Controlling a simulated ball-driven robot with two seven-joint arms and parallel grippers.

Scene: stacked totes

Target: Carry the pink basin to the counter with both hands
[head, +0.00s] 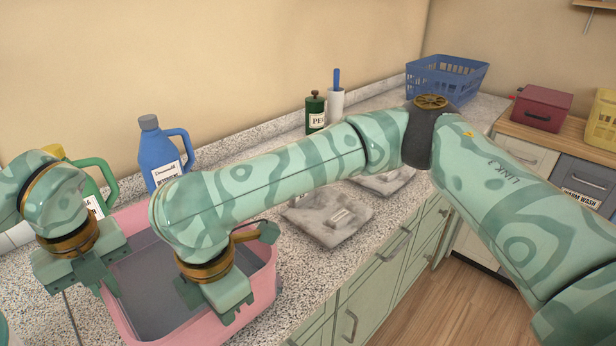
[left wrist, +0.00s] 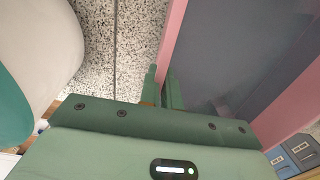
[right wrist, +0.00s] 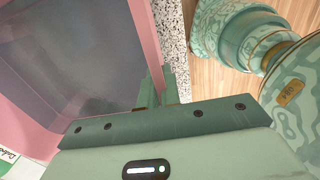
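The pink basin (head: 262,287) is at the lower left of the head view, over the speckled counter (head: 290,260), with a dark grey inside. Whether it rests on the counter or hangs just above it I cannot tell. My left gripper (head: 108,280) is at its left wall. In the left wrist view its fingers (left wrist: 161,88) close on the pink rim (left wrist: 172,35). My right gripper (head: 215,305) is at the opposite wall. In the right wrist view its fingers (right wrist: 157,88) close on the rim (right wrist: 143,30). My right forearm hides part of the basin.
A blue detergent bottle (head: 160,150) and a green jug (head: 95,175) stand behind the basin. Folded grey cloths (head: 328,217) lie to its right. A green canister (head: 315,112), a white roll (head: 336,105) and a blue basket (head: 447,77) stand farther back. Wooden floor (head: 430,300) is at lower right.

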